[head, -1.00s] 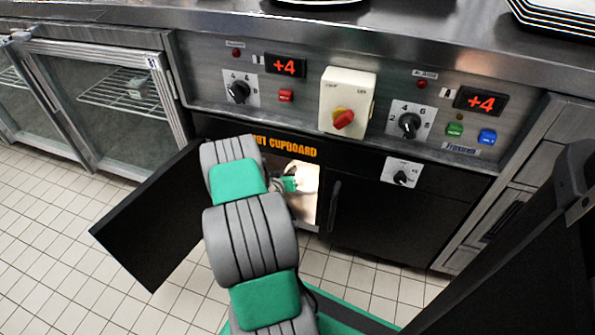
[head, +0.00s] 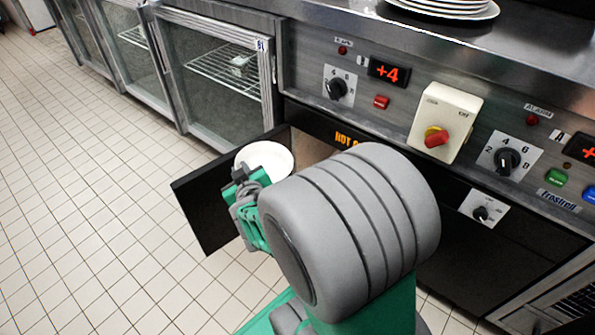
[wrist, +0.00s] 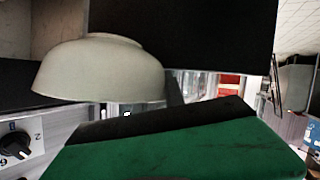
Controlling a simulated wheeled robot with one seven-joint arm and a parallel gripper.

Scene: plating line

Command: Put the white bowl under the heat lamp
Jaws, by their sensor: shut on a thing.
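The white bowl (head: 266,158) is held in front of the open hot cupboard in the head view. My gripper (head: 243,180) is shut on its near left rim. In the wrist view the bowl (wrist: 98,72) appears upside down, with its foot toward the top of the picture, beside a green and black part of my gripper (wrist: 180,145). The fingertips are mostly hidden in both views. No heat lamp shows.
The hot cupboard door (head: 205,205) stands open to the left, close to the bowl. A control panel with knobs (head: 338,88) runs above. Stacked white plates (head: 450,8) sit on the steel counter. Tiled floor (head: 90,180) is clear at left.

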